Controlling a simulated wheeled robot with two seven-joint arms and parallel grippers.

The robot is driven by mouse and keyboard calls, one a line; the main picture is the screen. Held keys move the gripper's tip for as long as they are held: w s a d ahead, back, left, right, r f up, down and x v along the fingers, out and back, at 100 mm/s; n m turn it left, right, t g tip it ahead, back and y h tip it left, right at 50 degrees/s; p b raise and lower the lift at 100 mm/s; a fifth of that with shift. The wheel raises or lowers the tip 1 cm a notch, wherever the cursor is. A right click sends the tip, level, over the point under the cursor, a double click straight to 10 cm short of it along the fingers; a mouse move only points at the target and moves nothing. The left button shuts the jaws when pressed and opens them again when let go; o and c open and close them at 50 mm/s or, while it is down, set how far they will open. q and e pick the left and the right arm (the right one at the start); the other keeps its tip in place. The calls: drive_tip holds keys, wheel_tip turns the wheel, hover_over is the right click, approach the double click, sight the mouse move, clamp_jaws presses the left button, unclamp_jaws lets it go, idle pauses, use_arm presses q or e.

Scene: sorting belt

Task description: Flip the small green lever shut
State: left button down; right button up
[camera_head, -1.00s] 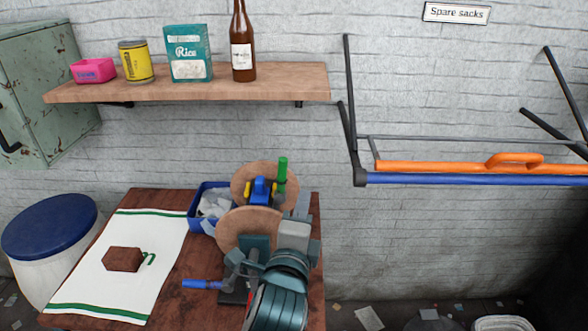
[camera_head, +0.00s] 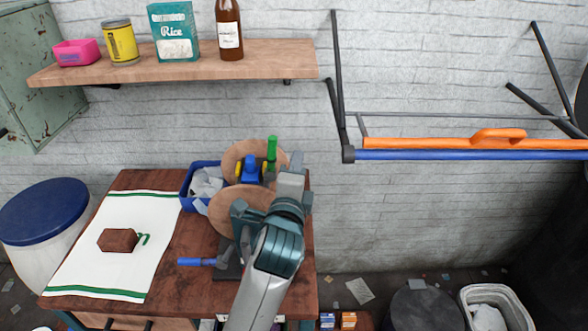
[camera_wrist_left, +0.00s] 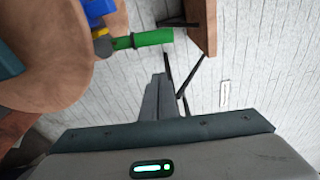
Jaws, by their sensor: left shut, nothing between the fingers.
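The small green lever (camera_head: 272,148) stands upright beside a blue valve-like part (camera_head: 249,170) with yellow bits, on a round wooden disc (camera_head: 232,158). My left gripper (camera_head: 297,160) is shut and empty, just to the right of the lever, with a small gap seen between them. In the left wrist view the green lever (camera_wrist_left: 152,38) lies across the upper part, and my shut fingers (camera_wrist_left: 160,92) are below it, apart from it. A second wooden disc (camera_head: 238,212) is partly hidden by my left arm. My right gripper is not in view.
A blue bin (camera_head: 187,188) of crumpled paper stands left of the discs. A blue-handled crank (camera_head: 196,262) sticks out nearer the front. A brown block (camera_head: 118,240) lies on a white cloth (camera_head: 90,272). A shelf (camera_head: 180,72) hangs above. Space right of the table is open.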

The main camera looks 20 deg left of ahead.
sight(272, 156)
use_arm(q)
drive_tip(key=a+p, duration=0.1)
drive_tip(key=a, duration=0.1)
drive_tip(key=w+a+p, duration=0.1)
drive_tip(key=a, duration=0.1)
drive_tip(key=shift+w+r, duration=0.15)
drive_tip(key=shift+r, duration=0.05)
drive_tip(key=shift+w, duration=0.1)
idle(0.5)
